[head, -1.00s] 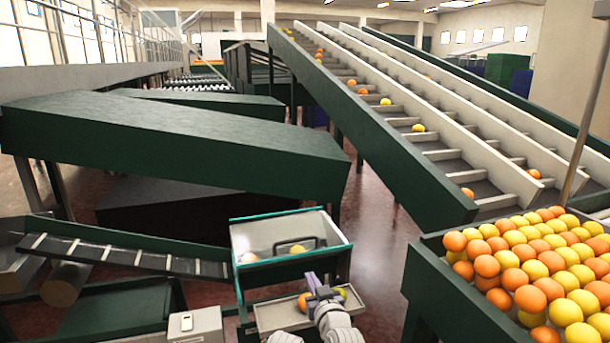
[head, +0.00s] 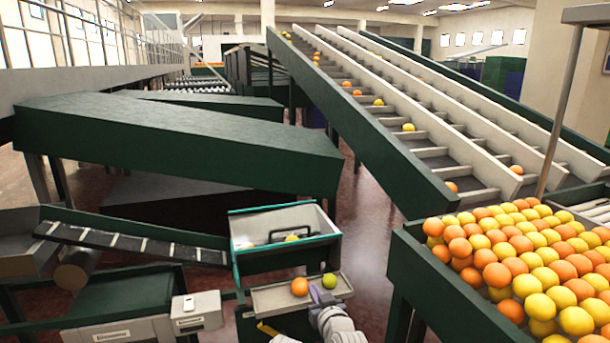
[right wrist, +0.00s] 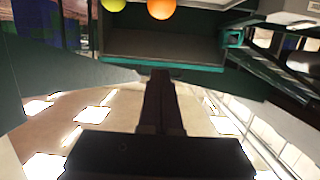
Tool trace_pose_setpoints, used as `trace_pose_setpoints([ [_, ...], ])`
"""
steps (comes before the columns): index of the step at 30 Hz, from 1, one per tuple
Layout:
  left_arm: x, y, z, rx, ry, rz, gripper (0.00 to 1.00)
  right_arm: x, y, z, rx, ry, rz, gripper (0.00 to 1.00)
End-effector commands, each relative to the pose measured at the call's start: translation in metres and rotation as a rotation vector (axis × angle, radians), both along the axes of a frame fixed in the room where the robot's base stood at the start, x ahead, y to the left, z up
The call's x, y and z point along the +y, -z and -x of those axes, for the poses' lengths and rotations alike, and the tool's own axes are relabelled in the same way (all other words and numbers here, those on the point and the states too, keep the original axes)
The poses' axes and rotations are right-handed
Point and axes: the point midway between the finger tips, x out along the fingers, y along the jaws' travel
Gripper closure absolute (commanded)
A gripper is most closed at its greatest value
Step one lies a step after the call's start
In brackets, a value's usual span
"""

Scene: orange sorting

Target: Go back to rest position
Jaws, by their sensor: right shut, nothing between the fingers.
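My right gripper (head: 317,292) is shut and empty, low in the middle of the head view, at the near side of a small grey tray (head: 272,301). In the right wrist view, the narrow dark fingers (right wrist: 160,80) are together with nothing between them. On the tray lie an orange (head: 300,286) and a green-yellow fruit (head: 329,281), both clear of the fingers. They also show at the top of the right wrist view as an orange (right wrist: 160,8) and a green fruit (right wrist: 113,4). My left gripper is not in view.
A teal-rimmed bin (head: 285,209) with a few fruits stands just behind the tray. A large crate (head: 440,283) heaped with oranges and yellow fruit is at right. A grey box (head: 197,312) and a slatted conveyor (head: 130,243) are at left. Sloping conveyors rise behind.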

Motion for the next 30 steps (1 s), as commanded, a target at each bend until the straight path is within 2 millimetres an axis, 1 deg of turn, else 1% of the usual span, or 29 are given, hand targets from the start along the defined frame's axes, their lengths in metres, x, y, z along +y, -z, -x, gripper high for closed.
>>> trace_pose_setpoints([
  [5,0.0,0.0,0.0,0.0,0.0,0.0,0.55,-0.008,0.023,0.004,0.105,-0.002,0.021,1.0],
  [8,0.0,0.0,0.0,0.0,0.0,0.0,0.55,-0.017,0.041,0.008,0.192,0.001,0.04,1.0],
  [11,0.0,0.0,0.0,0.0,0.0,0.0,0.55,-0.027,0.062,0.016,0.3,0.006,0.06,1.0],
  [14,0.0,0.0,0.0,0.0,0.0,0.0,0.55,-0.042,0.087,0.028,0.432,0.02,0.082,1.0],
  [17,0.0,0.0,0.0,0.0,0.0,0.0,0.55,-0.062,0.114,0.048,0.596,0.046,0.108,1.0],
  [18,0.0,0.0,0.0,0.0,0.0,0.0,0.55,-0.07,0.124,0.057,0.665,0.059,0.118,1.0],
  [21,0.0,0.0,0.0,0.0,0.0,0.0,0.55,-0.09,0.143,0.081,0.82,0.094,0.137,1.0],
  [24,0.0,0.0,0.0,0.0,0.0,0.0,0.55,-0.106,0.156,0.103,0.948,0.126,0.151,1.0],
  [30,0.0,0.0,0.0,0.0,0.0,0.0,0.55,-0.132,0.169,0.143,1.154,0.191,0.168,1.0],
])
